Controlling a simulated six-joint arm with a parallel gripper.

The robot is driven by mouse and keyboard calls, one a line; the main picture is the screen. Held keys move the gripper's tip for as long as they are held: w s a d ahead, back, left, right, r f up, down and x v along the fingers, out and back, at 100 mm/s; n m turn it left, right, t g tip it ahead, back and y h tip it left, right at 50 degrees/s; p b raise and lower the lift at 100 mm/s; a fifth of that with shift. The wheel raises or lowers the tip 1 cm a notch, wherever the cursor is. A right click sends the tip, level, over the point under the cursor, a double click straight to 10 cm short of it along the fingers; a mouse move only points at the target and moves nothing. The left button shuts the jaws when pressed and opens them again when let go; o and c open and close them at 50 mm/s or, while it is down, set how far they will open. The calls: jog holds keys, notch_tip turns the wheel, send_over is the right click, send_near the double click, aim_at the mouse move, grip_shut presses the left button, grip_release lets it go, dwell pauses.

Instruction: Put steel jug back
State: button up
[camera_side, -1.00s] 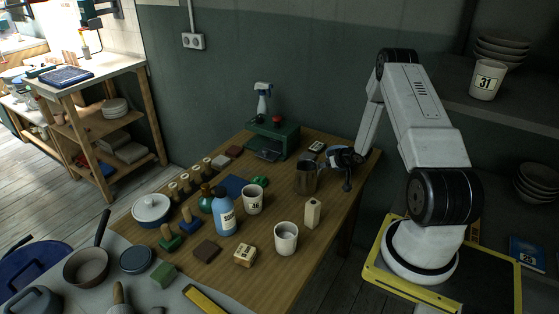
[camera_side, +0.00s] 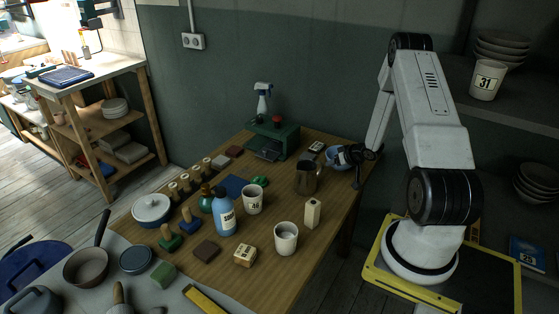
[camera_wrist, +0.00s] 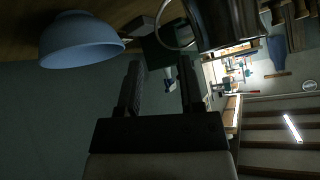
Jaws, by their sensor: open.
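The steel jug (camera_side: 306,179) stands upright on the wooden table, near its right part. Its dark side and handle also show at the top of the wrist view (camera_wrist: 226,24), close to my fingers. My gripper (camera_side: 345,154) is right of the jug, apart from it, near the table's right edge. In the wrist view my gripper (camera_wrist: 160,72) has its two fingers spread with nothing between them.
A blue bowl (camera_side: 332,160) sits behind the jug, near my gripper; it also shows in the wrist view (camera_wrist: 78,42). A beige block (camera_side: 312,213) and white cups (camera_side: 286,238) stand in front. A green press (camera_side: 274,138) stands at the back.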

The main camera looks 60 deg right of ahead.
jog(key=shift+w, duration=0.1)
jog(key=w+a+r+n+g, duration=0.1)
jog(key=w+a+r, duration=0.4)
jog(key=a, duration=0.4)
jog(key=w+a+r+n+g, duration=0.2)
jog(key=a+r, duration=0.4)
jog(key=a, duration=0.2)
jog(key=s+a+r+n+g+y, duration=0.1)
jog(key=s+a+r, duration=0.1)
jog(key=a, duration=0.5)
jog(key=s+a+r+n+g+y, duration=0.1)
jog(key=s+a+r, duration=0.1)
jog(key=s+a, duration=0.3)
jog(key=s+a+r+n+g+y, duration=0.1)
jog(key=s+a+r, duration=0.1)
jog(key=a, duration=0.9)
jog(key=shift+s+r, duration=0.35)
jog(key=shift+s, duration=0.3)
